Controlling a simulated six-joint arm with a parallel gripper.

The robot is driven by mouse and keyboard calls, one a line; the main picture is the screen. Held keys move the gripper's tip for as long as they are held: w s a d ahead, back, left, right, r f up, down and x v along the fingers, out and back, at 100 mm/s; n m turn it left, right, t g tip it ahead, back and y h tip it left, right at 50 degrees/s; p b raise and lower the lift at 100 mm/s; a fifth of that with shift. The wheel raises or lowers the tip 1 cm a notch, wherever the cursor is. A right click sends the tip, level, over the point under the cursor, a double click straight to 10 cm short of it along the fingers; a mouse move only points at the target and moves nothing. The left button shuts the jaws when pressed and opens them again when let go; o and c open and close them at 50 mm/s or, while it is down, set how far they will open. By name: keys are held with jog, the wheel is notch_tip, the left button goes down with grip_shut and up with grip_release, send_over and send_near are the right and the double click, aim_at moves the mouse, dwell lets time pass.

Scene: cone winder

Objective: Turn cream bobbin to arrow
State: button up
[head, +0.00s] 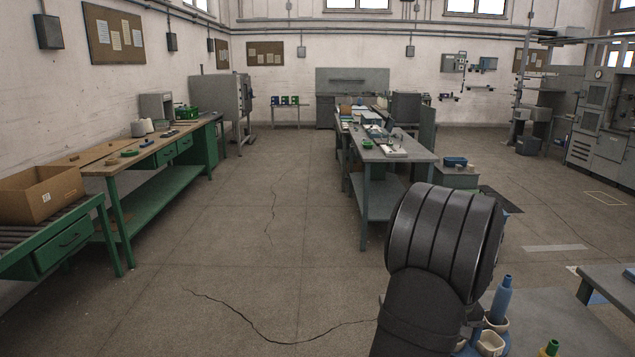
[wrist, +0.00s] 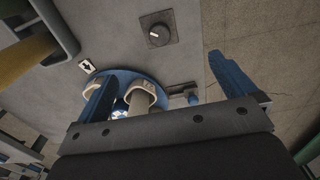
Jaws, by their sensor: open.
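In the wrist view, my gripper (wrist: 165,68) is open, with one blue finger at each side and an empty gap between the tips. A round blue plate (wrist: 138,75) lies below it. A cream holder (wrist: 149,86) with a pale cylindrical piece, seemingly the cream bobbin (wrist: 137,104), stands on the plate near the left finger, partly hidden by the gripper body. A blue and white checked mark shows beside it. A white label with a black arrow (wrist: 87,66) sits just off the plate's edge.
A dial (wrist: 158,35) on a dark square and a small blue-ended fitting (wrist: 193,98) are near the plate. In the head view, a blue bobbin (head: 501,299) stands upright at the lower right, near a cream cup (head: 490,343) and a yellow-green bobbin (head: 548,349).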

jog(key=c, duration=0.9)
jog(key=shift+r, duration=0.1)
notch_tip(320, 180, up, 4)
jog(key=m, duration=0.4)
notch_tip(320, 180, down, 17)
jog(key=shift+f, duration=0.1)
jog(key=c, duration=1)
